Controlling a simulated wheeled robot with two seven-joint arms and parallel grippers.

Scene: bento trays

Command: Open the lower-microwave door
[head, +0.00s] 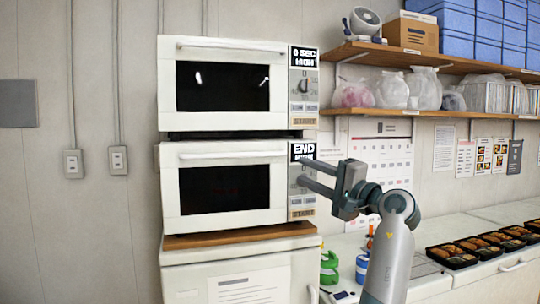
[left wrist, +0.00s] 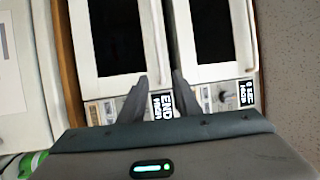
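The lower microwave (head: 177,220) is white with a dark window, and its door is shut. Its bar handle (head: 232,154) runs along the top edge of the door. Its display reads END. My left gripper (head: 301,172) is open and empty, with its fingers pointing at the control panel right of the door. In the left wrist view the picture is turned sideways; the lower microwave (left wrist: 84,50) is the left one. The open fingers (left wrist: 160,76) are near its END display, and its handle (left wrist: 160,35) lies beyond them. Contact with the panel cannot be told. My right gripper is out of view.
An upper microwave (head: 168,80) sits just above, its door shut and its display reading 0 SEC HIGH. The lower one rests on a wooden board (head: 240,235) over a white cabinet. Shelves (head: 430,58) with bags and boxes and a counter with food trays (head: 452,256) are on the right.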

